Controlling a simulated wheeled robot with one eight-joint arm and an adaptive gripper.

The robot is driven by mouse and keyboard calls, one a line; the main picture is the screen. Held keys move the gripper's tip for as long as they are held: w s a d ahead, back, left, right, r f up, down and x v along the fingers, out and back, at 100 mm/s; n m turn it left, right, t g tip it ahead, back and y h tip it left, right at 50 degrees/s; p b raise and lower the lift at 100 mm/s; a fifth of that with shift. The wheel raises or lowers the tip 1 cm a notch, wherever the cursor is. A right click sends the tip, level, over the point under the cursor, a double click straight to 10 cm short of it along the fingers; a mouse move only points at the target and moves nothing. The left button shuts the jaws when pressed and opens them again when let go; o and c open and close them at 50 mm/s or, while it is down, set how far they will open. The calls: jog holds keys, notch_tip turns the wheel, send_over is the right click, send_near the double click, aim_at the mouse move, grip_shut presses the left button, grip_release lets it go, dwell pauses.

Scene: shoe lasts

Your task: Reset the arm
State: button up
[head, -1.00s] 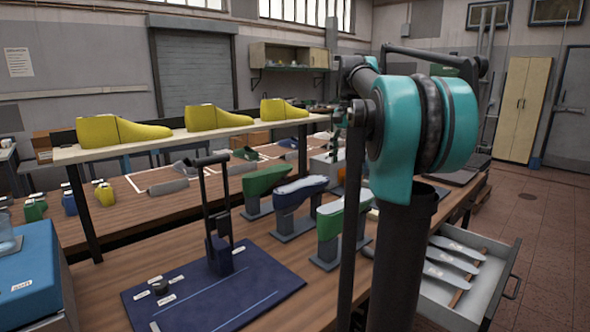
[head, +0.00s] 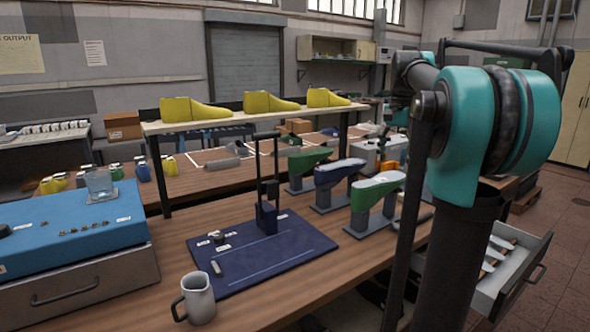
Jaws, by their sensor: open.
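My arm fills the right side of the head view, with a large teal joint (head: 463,140) and dark links standing over the bench's right end. My gripper is not visible in this view, so I cannot see what is near its fingers. On the bench (head: 285,312), a green last (head: 306,160), a blue last (head: 338,172) and a green last with a pale top (head: 377,188) sit on grey stands. Three yellow lasts stand in a row on the raised shelf (head: 222,122).
A dark blue mat (head: 300,243) bears a black upright frame (head: 266,190) and small labelled pieces. A grey mug (head: 197,298) stands at the front edge. A blue-topped case (head: 70,225) with a glass (head: 99,185) is at left. An open drawer (head: 525,270) juts out at lower right.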

jog(key=s+a+f+n+t, duration=0.1)
jog(key=s+a+f+n, duration=0.2)
jog(key=s+f, duration=0.4)
jog(key=s+a+f+n+t, duration=0.1)
jog(key=s+a+f+n, duration=0.3)
jog(key=f, duration=1.3)
jog(key=s+a+f+n+t, duration=0.2)
jog(key=s+a+f+n, duration=0.1)
jog(key=s+f, duration=0.8)
jog(key=shift+s+a+f+n, duration=0.15)
jog(key=shift+s+f+n, duration=0.3)
jog(key=shift+s, duration=0.2)
